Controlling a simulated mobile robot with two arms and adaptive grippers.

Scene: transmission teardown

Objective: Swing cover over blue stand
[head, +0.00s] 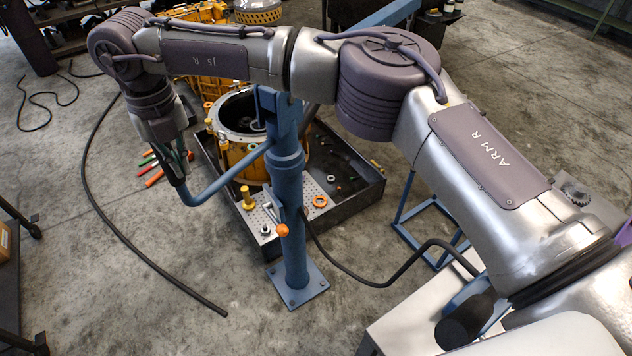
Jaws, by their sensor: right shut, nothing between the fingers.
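My right gripper (179,178) points down at the left, at the free end of the bent blue handle bar (225,180) of a blue crane. I cannot tell whether the fingers touch the bar. The crane's post (290,195) stands on the floor, and its blue boom (385,14) shows at the top, partly behind my arm. The blue stand (404,205) is an open frame right of the post, half hidden by my arm. I cannot make out the cover; my arm hides much under the boom. My left gripper is out of view.
A dark tray (352,203) behind the post holds a yellow housing (230,158) and small parts. Coloured-handled tools (154,177) lie on the floor left of it. A black cable (135,255) crosses the floor. A pale table (400,325) stands at the lower right.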

